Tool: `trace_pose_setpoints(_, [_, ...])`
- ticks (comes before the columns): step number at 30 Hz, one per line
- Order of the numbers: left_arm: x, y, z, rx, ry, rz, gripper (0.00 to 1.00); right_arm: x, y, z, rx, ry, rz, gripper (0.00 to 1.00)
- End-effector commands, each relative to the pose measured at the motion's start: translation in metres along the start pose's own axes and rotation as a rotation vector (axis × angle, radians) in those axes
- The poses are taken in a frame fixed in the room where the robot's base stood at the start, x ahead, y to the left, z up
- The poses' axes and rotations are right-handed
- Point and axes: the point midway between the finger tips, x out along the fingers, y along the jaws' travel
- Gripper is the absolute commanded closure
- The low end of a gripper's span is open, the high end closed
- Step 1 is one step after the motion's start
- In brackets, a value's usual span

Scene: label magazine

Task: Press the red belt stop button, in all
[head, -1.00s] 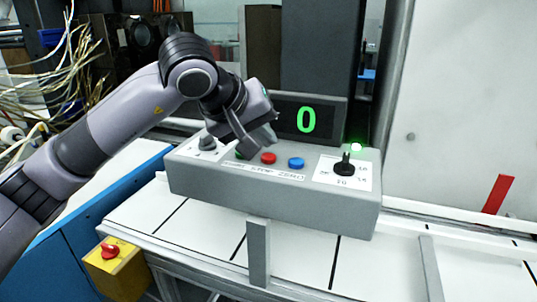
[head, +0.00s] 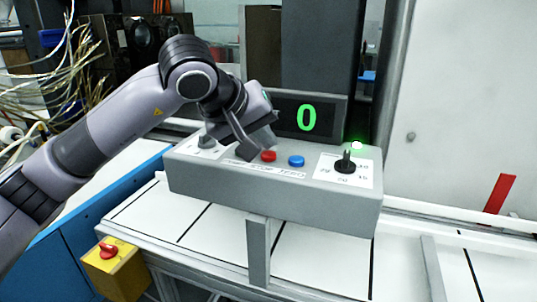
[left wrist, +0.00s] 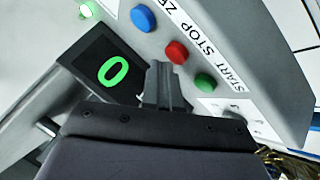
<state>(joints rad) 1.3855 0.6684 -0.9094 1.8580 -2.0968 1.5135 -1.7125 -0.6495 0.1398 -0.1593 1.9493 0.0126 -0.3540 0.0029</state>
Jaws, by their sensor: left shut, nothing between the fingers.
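The red stop button (head: 268,156) sits on the sloped grey control box, between a blue button (head: 296,161) and a green one. In the left wrist view the red button (left wrist: 177,53) is just beyond my fingertips, with the green button (left wrist: 205,82) and blue button (left wrist: 143,18) beside it. My left gripper (head: 254,151) is shut and empty, close to the red button on its left side. I cannot tell whether it touches the box. In the head view it hides the green button. My right gripper is not in view.
A display (head: 308,118) shows a green 0, and a green lamp (head: 357,145) is lit. A black knob (head: 345,163) is at the box's right. A white belt (head: 320,257) with dark cross lines runs below. A yellow box (head: 115,272) with a red knob stands at front left.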

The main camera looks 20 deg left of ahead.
Motion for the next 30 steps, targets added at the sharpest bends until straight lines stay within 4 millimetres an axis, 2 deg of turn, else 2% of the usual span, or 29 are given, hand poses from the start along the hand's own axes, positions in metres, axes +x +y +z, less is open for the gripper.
trace_pose_setpoints(30, [0.0071, -0.0053, 0.0052, 0.000, -0.001, -0.001, 1.00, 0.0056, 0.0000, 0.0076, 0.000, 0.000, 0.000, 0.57])
